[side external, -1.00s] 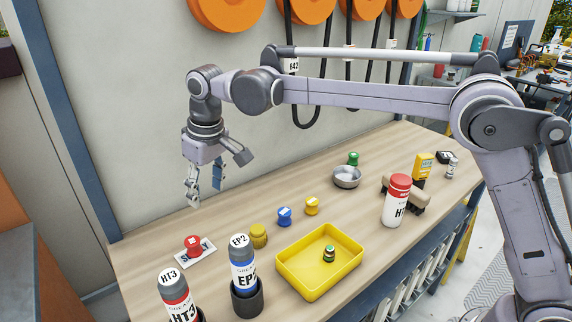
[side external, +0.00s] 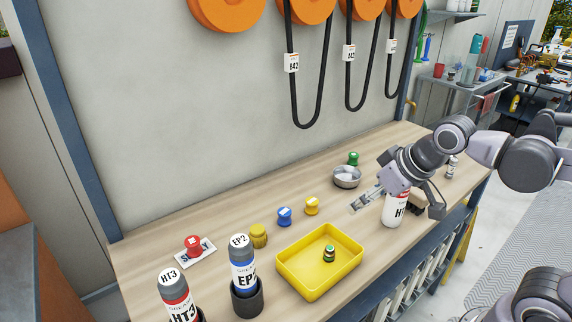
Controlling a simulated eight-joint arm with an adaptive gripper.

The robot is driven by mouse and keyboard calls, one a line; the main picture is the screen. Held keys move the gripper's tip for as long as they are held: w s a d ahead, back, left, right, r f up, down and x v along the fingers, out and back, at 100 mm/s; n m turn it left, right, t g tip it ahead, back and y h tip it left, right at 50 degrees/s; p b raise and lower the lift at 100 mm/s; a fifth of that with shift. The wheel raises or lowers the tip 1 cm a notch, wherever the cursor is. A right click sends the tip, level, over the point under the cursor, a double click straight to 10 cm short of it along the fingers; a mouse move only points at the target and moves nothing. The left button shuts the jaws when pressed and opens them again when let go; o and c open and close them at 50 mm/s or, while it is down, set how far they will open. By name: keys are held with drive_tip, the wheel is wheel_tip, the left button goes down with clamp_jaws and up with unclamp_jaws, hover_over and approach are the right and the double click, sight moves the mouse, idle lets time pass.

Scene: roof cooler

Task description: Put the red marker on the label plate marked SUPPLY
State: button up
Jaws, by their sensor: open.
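The red marker (side external: 194,245) is a small red knob-like piece with a white patch on top. It stands on the white label plate (side external: 207,256) at the left of the bench, covering part of the plate's lettering; an S and a Y show. My gripper (side external: 362,202) is open and empty at the right side of the bench, above the wood and well away from the marker. It hangs in front of the white HT bottle and hides part of it.
A yellow tray (side external: 283,262) holds a small green-topped piece. Blue (side external: 285,216) and yellow (side external: 312,206) markers, a ribbed yellow piece (side external: 258,236), a metal bowl (side external: 347,181), and HT3 (side external: 173,283) and EP2 (side external: 240,252) tubes stand on the bench. Bare wood lies behind them.

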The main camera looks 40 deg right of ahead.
drive_tip(key=shift+t, duration=0.3)
drive_tip(key=s+f, duration=0.1)
drive_tip(key=s+d, duration=0.1)
drive_tip(key=f, duration=0.1)
drive_tip(key=shift+s+d+f, duration=0.25)
drive_tip(key=shift+s+f, duration=0.1)
drive_tip(key=shift+s, duration=0.05)
